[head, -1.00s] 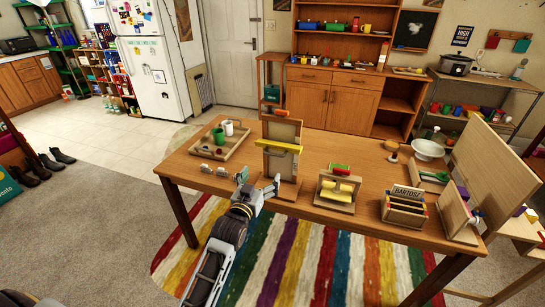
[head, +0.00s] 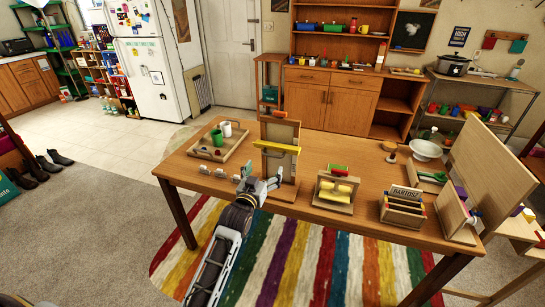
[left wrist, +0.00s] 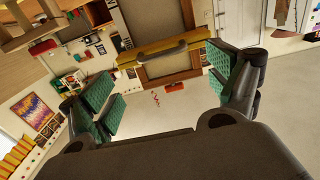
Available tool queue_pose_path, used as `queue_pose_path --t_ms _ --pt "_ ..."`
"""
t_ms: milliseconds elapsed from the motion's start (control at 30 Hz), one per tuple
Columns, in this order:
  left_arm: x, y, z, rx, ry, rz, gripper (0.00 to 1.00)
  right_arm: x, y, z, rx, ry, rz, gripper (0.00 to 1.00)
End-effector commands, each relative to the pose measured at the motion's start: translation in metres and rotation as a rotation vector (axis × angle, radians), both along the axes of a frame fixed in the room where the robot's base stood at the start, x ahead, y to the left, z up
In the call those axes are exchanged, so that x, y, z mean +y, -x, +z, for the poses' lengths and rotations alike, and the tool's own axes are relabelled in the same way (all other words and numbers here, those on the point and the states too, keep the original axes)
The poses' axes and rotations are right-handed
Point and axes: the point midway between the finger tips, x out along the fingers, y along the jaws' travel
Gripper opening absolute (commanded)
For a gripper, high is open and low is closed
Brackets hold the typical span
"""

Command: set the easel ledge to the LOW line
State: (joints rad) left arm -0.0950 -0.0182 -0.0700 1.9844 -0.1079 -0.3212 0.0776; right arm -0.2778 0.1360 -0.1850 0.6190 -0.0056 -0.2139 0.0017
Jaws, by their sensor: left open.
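The wooden easel (head: 281,131) stands upright near the table's front edge in the head view. Its yellow ledge (head: 277,146) is a level bar across the easel's middle. In the left wrist view the yellow ledge (left wrist: 200,47) lies ahead, with a grey handle (left wrist: 163,53) on its front. My left gripper (head: 263,178) is in front of the easel and lower than the ledge in the head view. Its green-padded fingers (left wrist: 165,82) are spread apart and empty, apart from the handle. I cannot make out the LOW line. My right gripper is not in view.
A wooden tray (head: 235,153) with green and white mugs lies left of the easel on the table (head: 365,165). A small rack with yellow rolls (head: 335,190) and a BARTOSZ box (head: 403,210) stand to the right. A tall wooden panel (head: 490,165) rises at the right end.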

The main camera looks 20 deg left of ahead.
Motion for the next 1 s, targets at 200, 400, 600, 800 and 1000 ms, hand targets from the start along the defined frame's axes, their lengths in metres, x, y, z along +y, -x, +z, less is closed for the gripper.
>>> queue_pose_path --t_ms 200,400,600,800,1000 --pt "-0.001 -0.018 0.001 -0.001 0.0 0.0 0.89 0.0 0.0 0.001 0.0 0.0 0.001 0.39" --pt "-0.001 -0.034 0.0 0.0 0.0 0.0 0.89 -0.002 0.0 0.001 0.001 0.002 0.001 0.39" --pt "-0.002 -0.051 0.001 -0.001 0.0 0.0 0.89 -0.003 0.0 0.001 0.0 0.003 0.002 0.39" --pt "-0.002 -0.066 0.001 -0.001 0.0 0.0 0.89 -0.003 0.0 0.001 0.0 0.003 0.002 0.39" --pt "-0.003 -0.082 0.0 -0.001 0.0 0.0 0.89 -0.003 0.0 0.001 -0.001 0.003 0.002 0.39"
